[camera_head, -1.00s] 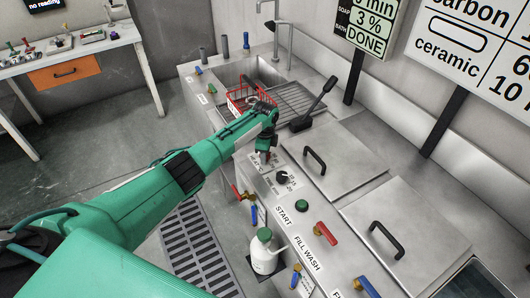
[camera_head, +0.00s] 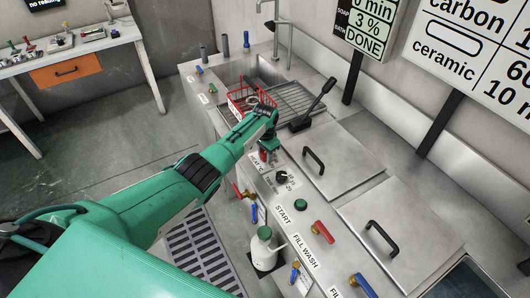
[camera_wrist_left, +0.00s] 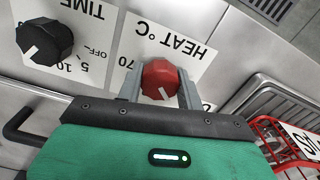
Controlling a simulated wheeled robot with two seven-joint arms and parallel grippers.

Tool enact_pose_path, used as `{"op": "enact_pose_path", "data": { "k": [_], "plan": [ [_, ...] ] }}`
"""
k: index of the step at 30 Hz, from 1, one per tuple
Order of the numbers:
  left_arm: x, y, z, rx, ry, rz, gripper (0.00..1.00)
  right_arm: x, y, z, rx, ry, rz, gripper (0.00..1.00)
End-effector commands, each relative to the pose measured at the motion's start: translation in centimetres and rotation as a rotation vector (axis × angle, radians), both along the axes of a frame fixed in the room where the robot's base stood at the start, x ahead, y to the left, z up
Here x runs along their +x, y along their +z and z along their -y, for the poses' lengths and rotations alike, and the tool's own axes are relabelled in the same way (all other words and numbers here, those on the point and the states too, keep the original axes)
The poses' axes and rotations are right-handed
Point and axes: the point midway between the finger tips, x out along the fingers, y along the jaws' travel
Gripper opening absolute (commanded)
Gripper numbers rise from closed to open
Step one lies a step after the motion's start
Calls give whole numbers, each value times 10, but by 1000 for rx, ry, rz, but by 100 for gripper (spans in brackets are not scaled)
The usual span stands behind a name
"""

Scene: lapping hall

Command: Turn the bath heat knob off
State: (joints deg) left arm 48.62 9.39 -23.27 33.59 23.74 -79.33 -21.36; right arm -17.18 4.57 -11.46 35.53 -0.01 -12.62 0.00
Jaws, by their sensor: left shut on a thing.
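The bath heat knob (camera_wrist_left: 160,80) is red with a white pointer line, set on a white "HEAT °C" label seen upside down in the left wrist view. My left gripper (camera_wrist_left: 160,88) is shut on it, one finger on each side. The knob's pointer line faces the lower edge of that view; the scale beyond is partly hidden by my gripper. In the head view my left gripper (camera_head: 267,152) is at the sloping front panel, with a little of the red knob showing beneath it. My right gripper is not in view.
A black TIME knob (camera_wrist_left: 45,42) sits beside the heat knob. A green START button (camera_head: 301,204) and a red handle (camera_head: 324,232) are further along the panel. A red wire basket (camera_head: 243,101) and a black-handled lever (camera_head: 318,103) stand behind my gripper.

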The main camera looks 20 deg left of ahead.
Motion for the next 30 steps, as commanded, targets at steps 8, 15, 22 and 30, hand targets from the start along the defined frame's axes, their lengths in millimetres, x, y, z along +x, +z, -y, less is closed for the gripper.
{"op": "enact_pose_path", "data": {
  "k": [8, 15, 22, 30],
  "plan": [
    [1, 2, 0, 0, 254, 1, 14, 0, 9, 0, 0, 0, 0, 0],
    [1, 2, 0, -1, 432, 0, 14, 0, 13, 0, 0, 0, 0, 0],
    [1, 1, 0, 0, 539, 2, 14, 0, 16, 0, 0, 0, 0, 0],
    [1, 1, 0, 0, 589, 3, 14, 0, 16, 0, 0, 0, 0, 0]
  ]
}}
